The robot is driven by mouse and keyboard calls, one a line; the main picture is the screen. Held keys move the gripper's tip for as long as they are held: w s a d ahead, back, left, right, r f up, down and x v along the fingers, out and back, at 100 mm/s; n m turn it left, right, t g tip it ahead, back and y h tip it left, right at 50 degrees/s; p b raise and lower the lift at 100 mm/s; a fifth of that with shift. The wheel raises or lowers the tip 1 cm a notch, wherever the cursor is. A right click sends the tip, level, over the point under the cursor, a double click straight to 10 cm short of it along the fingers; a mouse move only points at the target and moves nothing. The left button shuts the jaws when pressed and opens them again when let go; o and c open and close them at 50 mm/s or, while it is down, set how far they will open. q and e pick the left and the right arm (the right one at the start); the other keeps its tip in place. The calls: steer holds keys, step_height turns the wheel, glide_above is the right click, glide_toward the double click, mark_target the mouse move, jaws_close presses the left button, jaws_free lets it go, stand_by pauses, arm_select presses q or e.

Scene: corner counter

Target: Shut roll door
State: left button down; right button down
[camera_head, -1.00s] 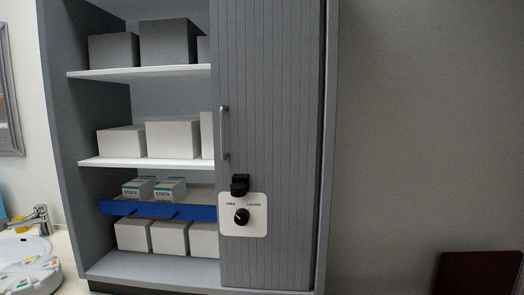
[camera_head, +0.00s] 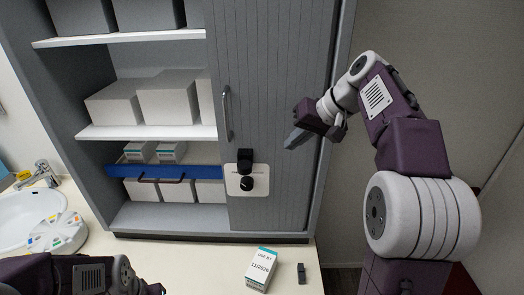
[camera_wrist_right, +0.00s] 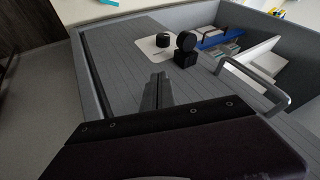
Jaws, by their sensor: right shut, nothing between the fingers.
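The grey slatted roll door (camera_head: 275,90) covers the right part of the cabinet, and the left part stands open on its shelves. A vertical bar handle (camera_head: 226,113) sits at the door's left edge; it also shows in the right wrist view (camera_wrist_right: 255,82). Below it are a black latch (camera_head: 245,157) and a white plate with a black knob (camera_head: 246,183). My right gripper (camera_head: 292,142) is shut and empty in front of the door, right of the handle and apart from it. My left arm shows at the bottom left; its fingertips are not clearly visible.
White boxes stand on the open shelves (camera_head: 150,132), with a blue-fronted tray (camera_head: 205,172) low down. On the counter are a dated carton (camera_head: 261,269), a small dark object (camera_head: 301,273), a pill organizer (camera_head: 55,236) and a sink (camera_head: 20,215). The counter's front middle is mostly clear.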

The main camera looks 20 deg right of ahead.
steer(key=x, duration=0.5)
steer(key=p+x, duration=0.1)
steer(key=x, duration=0.2)
steer(key=shift+w+a+r, duration=0.1)
steer(key=shift+w+a, duration=0.15)
steer(key=shift+a, duration=0.1)
steer(key=a+p, duration=0.1)
steer(key=w+a, duration=0.1)
steer(key=shift+a+p, duration=0.35)
steer(key=shift+a, duration=0.05)
steer(key=shift+a+f, duration=0.3)
steer(key=shift+a, duration=0.25)
